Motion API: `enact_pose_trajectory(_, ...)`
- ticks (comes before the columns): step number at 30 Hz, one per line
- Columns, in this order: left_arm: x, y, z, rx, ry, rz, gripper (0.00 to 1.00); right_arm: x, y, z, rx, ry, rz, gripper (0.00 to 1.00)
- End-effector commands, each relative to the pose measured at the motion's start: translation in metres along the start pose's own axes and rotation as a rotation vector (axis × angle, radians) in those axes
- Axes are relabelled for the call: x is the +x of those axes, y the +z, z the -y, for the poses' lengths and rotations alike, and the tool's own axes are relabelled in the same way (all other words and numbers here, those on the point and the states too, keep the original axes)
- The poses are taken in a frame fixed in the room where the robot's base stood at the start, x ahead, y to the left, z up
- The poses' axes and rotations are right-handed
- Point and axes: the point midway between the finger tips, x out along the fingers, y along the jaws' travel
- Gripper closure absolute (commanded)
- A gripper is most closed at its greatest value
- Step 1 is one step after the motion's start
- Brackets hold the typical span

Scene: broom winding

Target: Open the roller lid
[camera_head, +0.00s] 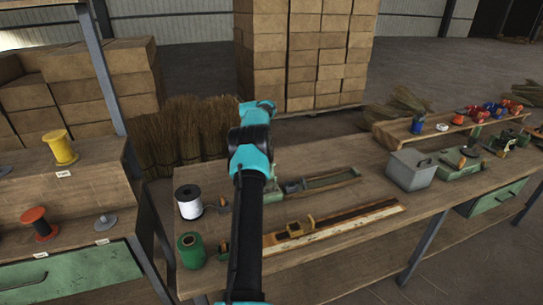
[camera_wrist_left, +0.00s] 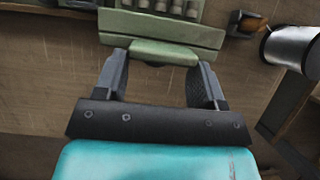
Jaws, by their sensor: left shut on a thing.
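A green housing with a row of pale rollers (camera_wrist_left: 165,8) lies at the top of the left wrist view. A green tab (camera_wrist_left: 163,51), apparently the lid's grip, sticks out from its near edge. My left gripper (camera_wrist_left: 160,60) is shut on this tab, with a dark finger on each side. The rollers show, at least in part, above the tab. My left gripper cannot be made out clearly there. My right gripper is in neither view.
A white spool (camera_head: 189,202) and a green spool (camera_head: 191,250) stand at the bench's left end. The white spool also shows in the left wrist view (camera_wrist_left: 292,48). A long wooden rail (camera_head: 335,229) lies in front. A grey lidded box (camera_head: 410,170) stands to the right.

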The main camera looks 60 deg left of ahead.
Motion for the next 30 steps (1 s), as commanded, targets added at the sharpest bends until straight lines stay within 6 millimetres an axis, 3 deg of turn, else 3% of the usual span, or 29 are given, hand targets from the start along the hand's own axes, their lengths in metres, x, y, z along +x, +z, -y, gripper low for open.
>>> enact_pose_trajectory(1,0.0077,-0.0055,0.0051,-0.008,0.001,0.018,0.79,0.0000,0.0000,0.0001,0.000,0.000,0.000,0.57)
enact_pose_trajectory(6,0.0070,-0.0081,0.0128,-0.014,0.005,0.035,0.79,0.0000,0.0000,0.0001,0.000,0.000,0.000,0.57)
enact_pose_trajectory(17,0.0078,-0.0078,0.0136,-0.015,0.004,0.041,0.79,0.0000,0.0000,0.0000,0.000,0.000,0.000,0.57)
enact_pose_trajectory(18,0.0078,-0.0079,0.0136,-0.015,0.004,0.041,0.32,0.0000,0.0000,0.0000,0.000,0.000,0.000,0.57)
enact_pose_trajectory(25,0.0047,-0.0068,0.0131,-0.014,0.004,0.036,0.11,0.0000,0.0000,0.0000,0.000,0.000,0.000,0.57)
enact_pose_trajectory(30,0.0032,-0.0063,0.0130,-0.014,0.005,0.033,0.11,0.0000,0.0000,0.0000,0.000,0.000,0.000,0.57)
